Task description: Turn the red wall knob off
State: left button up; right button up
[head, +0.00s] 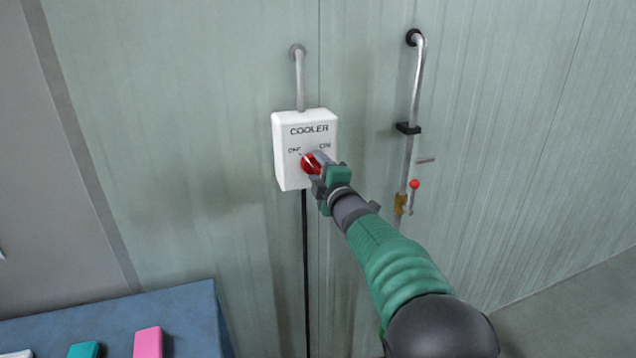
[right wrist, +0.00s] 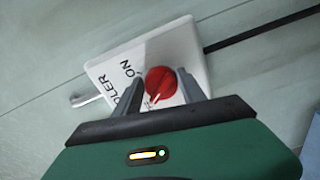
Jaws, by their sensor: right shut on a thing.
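The red knob (head: 309,163) is on the front of a white box (head: 291,174) marked COOLER, fixed to the wall. The box has OFF lettering at left and ON at right above the knob. My right gripper (head: 318,168) is shut on the knob, its fingers on either side of it. In the right wrist view the knob (right wrist: 161,81) shows between the two grey fingers (right wrist: 161,92), with a pale mark at its lower edge. The gripper partly covers the knob, and I cannot tell its exact setting. My left gripper is not in view.
A grey conduit (head: 300,78) enters the box from above and a black cable (head: 305,270) hangs below. To the right is a metal pipe (head: 416,90) with a small red-tipped lever (head: 414,184). A blue table (head: 190,302) with pink and teal blocks is at lower left.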

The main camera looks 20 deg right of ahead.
jog(key=shift+f+n+b, duration=0.3)
jog(key=shift+n+b, duration=0.55)
jog(key=shift+n, duration=0.15)
jog(key=o, duration=1.2)
jog(key=shift+o, duration=0.8)
jog(key=shift+w+a+r, duration=0.1)
jog(key=shift+r, duration=0.05)
jog(key=s+b, duration=0.5)
jog(key=s, duration=1.1)
jog(key=shift+s+d, duration=0.35)
jog(key=shift+s, duration=0.05)
